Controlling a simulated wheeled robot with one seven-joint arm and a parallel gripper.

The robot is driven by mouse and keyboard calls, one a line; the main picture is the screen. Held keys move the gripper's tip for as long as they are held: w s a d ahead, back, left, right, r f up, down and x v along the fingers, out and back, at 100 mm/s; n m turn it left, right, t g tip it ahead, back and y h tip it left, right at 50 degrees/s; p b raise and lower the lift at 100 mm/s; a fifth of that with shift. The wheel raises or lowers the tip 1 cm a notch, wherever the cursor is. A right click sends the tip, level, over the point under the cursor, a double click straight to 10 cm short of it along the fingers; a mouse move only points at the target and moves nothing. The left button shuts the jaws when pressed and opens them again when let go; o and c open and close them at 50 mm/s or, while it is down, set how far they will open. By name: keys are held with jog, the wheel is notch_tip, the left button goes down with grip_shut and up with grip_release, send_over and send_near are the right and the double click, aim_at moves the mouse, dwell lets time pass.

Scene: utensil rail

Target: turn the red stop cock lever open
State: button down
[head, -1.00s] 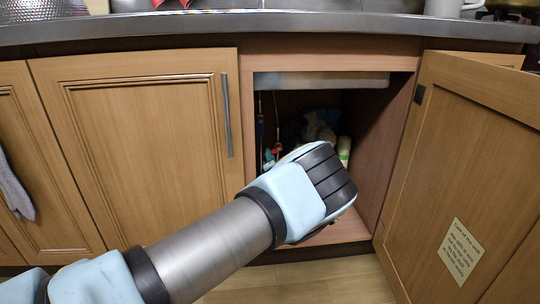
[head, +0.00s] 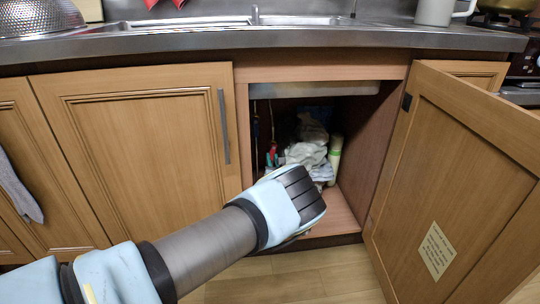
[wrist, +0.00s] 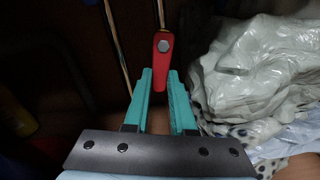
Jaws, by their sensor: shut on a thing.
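My gripper (wrist: 161,76) has two teal fingers, shut on the lever's lower end, which is between the tips. In the head view the lever is a small red spot (head: 273,149) inside the open cabinet, with the teal fingers (head: 270,160) at it. My wrist hides part of the cabinet floor.
White crumpled plastic bags (wrist: 245,75) lie close to the right of my fingers. A pale green-capped bottle (head: 335,155) stands farther right in the cabinet. The open door (head: 455,170) with a paper note is at the right. The closed door (head: 150,150) is at the left.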

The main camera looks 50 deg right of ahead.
jog(key=shift+s+d+n+p, duration=0.15)
jog(key=shift+n+p, duration=0.05)
jog(key=shift+n, duration=0.4)
jog(key=shift+s+d+n+p, duration=0.1)
jog(key=shift+d+n+p, duration=0.1)
jog(key=shift+n, duration=0.4)
jog(key=c, duration=0.7)
grip_release()
jog(key=shift+c, duration=0.2)
